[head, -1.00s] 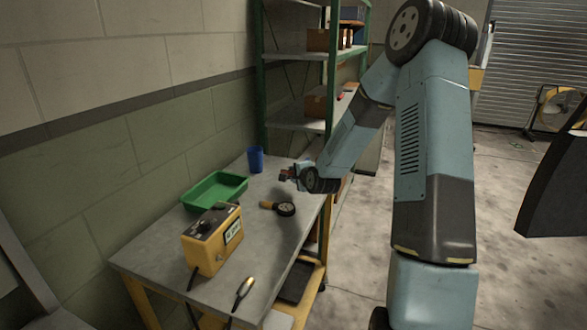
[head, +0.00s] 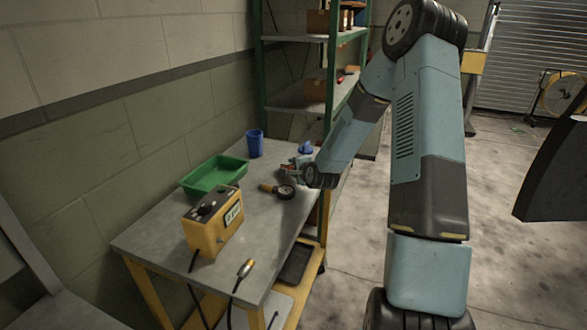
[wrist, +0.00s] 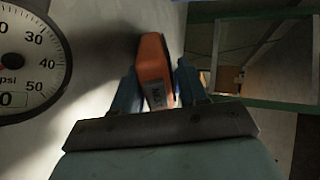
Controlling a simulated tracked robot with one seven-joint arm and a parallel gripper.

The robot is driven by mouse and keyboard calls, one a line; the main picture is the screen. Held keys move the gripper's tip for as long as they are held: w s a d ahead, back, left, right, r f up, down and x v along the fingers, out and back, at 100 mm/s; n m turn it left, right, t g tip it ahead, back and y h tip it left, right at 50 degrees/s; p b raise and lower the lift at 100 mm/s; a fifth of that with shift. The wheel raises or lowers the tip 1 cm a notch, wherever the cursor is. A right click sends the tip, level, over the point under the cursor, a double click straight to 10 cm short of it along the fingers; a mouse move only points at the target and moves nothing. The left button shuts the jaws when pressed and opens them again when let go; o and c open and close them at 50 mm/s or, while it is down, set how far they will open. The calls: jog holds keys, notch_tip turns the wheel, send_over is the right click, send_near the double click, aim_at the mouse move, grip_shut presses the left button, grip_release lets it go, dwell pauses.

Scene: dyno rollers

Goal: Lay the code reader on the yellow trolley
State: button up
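In the head view my gripper (head: 292,168) is low over the far right part of a grey-topped bench with yellow legs (head: 262,222), which may be the yellow trolley. The reader is only a small reddish patch there, partly hidden by my gripper.
A round gauge (head: 285,191) lies close to my gripper and fills the left of the wrist view (wrist: 30,62). A green tray (head: 215,176), blue cup (head: 255,143) and yellow meter box (head: 213,222) stand on the bench. A green shelf rack (head: 330,75) rises behind.

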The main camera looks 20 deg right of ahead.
jog(key=o, duration=0.4)
jog(key=shift+s, duration=0.1)
jog(key=v, duration=1.3)
jog(key=shift+s+r, duration=0.1)
jog(key=shift+s, duration=0.15)
